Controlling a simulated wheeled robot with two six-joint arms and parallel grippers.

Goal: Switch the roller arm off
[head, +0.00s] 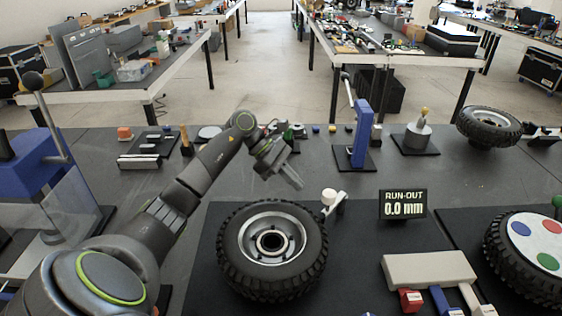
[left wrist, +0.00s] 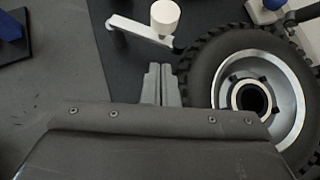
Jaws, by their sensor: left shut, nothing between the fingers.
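The roller arm (head: 339,205) is a pale bar with a white roller (head: 329,196) on it, beside the upper right edge of the wheel (head: 307,263). In the left wrist view the roller arm (left wrist: 137,31) reaches close to the tyre (left wrist: 205,75), with the white roller (left wrist: 165,15) on it; I cannot tell if they touch. The readout (head: 403,205) says "RUN-OUT 0.0 mm". My left gripper (head: 296,184) is shut and empty, above the area behind the wheel. Its closed fingers (left wrist: 162,80) point towards the roller arm in the wrist view.
A beige box (head: 428,268) with red, blue and white tabs is at front right. A blue upright stand (head: 360,135) is behind the readout.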

